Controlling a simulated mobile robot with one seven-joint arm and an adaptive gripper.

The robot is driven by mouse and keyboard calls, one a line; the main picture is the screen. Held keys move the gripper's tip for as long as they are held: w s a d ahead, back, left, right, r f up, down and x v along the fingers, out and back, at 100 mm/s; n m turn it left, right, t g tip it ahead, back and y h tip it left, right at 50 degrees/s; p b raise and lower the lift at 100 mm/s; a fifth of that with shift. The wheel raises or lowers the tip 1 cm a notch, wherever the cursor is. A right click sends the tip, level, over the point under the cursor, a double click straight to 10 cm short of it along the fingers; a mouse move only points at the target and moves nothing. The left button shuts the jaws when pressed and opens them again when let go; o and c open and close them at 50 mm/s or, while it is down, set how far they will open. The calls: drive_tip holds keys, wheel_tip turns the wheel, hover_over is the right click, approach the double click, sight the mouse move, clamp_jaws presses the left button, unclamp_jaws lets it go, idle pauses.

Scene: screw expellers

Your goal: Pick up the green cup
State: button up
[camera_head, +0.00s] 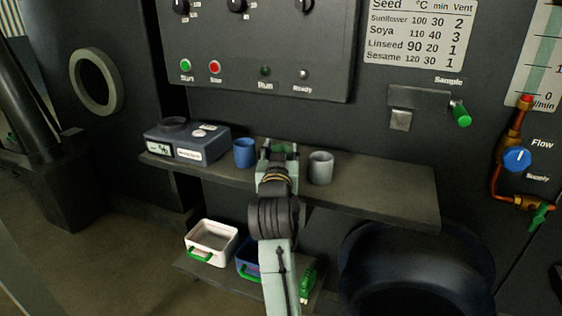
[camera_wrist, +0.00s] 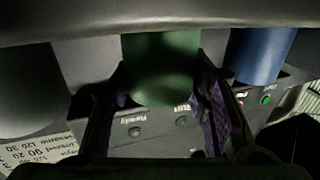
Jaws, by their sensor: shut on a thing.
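The green cup (camera_wrist: 162,65) fills the middle of the wrist view, between the two purple-padded fingers of my gripper (camera_wrist: 166,92). My gripper is shut on it. In the head view my gripper (camera_head: 278,153) is over the shelf (camera_head: 385,197), between the blue cup and the grey cup. There only a little green of the cup (camera_head: 277,147) shows, the rest being hidden by my gripper and arm. I cannot tell whether the cup touches the shelf.
The blue cup (camera_head: 244,153) stands close on the left and the grey cup (camera_head: 320,168) close on the right. A grey device (camera_head: 187,143) sits at the shelf's left end. A control panel (camera_head: 255,50) rises behind. Bins, including a white one (camera_head: 211,240), lie below. The shelf's right part is clear.

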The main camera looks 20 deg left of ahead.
drive_tip(key=shift+r, duration=0.6)
drive_tip(key=shift+s+r, duration=0.25)
drive_tip(key=shift+r, duration=0.35)
drive_tip(key=shift+s+r, duration=0.2)
drive_tip(key=shift+r, duration=0.4)
drive_tip(key=a+r+b+v, duration=0.1)
drive_tip(key=b+v, duration=0.8)
drive_tip(key=v, duration=0.6)
drive_tip(key=shift+s+r, duration=0.2)
drive_tip(key=shift+s, duration=0.05)
